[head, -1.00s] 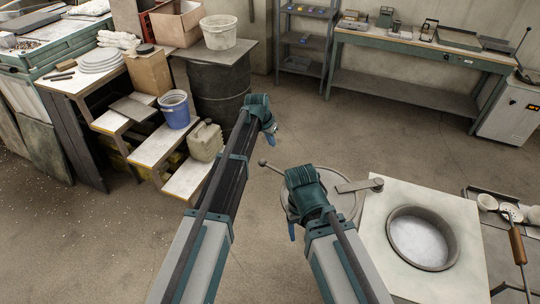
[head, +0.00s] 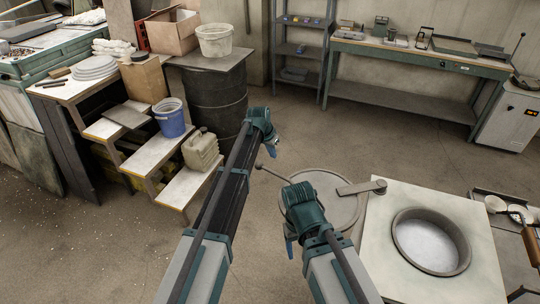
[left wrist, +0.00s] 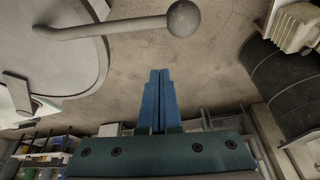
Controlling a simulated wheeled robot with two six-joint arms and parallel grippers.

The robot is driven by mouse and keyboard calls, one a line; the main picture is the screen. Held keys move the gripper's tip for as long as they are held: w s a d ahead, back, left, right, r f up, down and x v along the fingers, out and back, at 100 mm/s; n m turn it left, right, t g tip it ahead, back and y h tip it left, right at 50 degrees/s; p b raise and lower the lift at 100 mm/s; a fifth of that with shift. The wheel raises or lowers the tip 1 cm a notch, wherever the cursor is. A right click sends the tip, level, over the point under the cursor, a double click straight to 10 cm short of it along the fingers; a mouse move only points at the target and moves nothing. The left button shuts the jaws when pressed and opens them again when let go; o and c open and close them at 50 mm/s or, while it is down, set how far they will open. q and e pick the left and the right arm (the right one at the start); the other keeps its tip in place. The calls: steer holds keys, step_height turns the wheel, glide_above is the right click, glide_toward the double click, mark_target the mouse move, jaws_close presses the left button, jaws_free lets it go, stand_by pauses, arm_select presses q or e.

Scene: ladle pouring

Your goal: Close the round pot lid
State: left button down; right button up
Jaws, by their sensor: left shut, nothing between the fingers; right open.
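The round pot lid (head: 335,190) is a flat grey disc swung out to the left of the round pot (head: 430,242), whose pale-filled opening is uncovered. A flat pivot arm (head: 358,188) joins the lid to the pot's white top. The lid's handle rod ends in a ball knob (head: 259,167). My left gripper (head: 272,146) is shut and empty, a little beyond the knob. In the left wrist view, its blue fingers (left wrist: 160,100) point toward the ball knob (left wrist: 184,18), apart from it. My right gripper (head: 290,248) is open and partly hides the lid's near left side.
A side table with a ladle and bowls (head: 497,205) stands right of the pot. A beige jerrycan (head: 201,150) and blue bucket (head: 170,118) stand on steps at the left, near a dark barrel (head: 210,100). The floor beyond the lid is clear.

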arm_select(q)
steer(key=s+a+f, duration=0.1)
steer(key=s+f+b, duration=0.1)
steer(key=s, duration=0.1)
steer(key=shift+a+f, duration=0.1)
steer(key=shift+a, duration=0.3)
